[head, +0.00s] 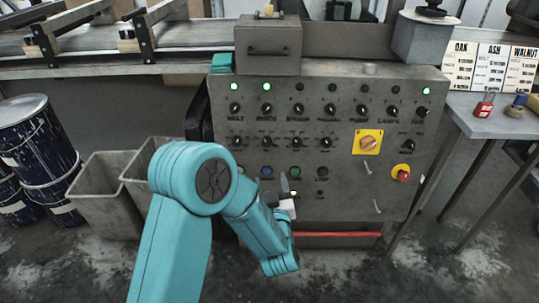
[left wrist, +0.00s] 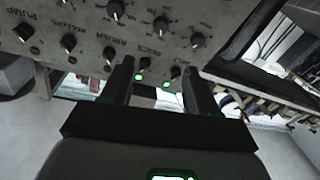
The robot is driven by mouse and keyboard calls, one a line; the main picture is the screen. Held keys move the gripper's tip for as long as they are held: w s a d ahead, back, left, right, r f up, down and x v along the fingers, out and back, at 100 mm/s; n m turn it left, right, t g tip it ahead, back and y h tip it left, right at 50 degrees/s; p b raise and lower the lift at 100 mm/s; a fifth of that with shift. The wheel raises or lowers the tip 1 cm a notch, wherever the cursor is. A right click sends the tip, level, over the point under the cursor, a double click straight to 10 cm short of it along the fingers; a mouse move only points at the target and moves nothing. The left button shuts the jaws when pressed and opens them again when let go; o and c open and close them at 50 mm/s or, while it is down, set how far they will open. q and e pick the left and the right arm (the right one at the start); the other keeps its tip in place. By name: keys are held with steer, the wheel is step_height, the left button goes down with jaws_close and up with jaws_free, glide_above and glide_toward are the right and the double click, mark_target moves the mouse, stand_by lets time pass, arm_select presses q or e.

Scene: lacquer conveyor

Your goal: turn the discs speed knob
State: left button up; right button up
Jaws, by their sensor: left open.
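The grey control panel (head: 330,210) carries rows of black knobs. I take the discs speed knob (head: 267,142) to be the second from the left in the lower row, under the DISCS label; its own lettering is too small to read. In the left wrist view the panel appears upside down, and that knob (left wrist: 161,24) lies beyond the fingertips. My left gripper (head: 280,194) is open and empty, in front of the panel's lower left part, below the knob. Its two dark fingers (left wrist: 160,78) also show in the wrist view, apart from the knob. My right gripper is not in view.
Other knobs sit close on both sides and above. A yellow-backed selector (head: 368,142) and a red stop button (head: 402,173) are at the panel's right. Grey bins (head: 105,195) and blue drums (head: 38,150) stand at the left. A conveyor (head: 180,40) runs behind.

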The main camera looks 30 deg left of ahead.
mark_target(267, 143)
arm_select(q)
steer(key=b+x, duration=0.1)
steer(key=x, duration=0.7)
steer(key=b+x, duration=0.1)
steer(key=x, duration=0.7)
steer(key=shift+w+f, duration=0.2)
steer(key=c, duration=1)
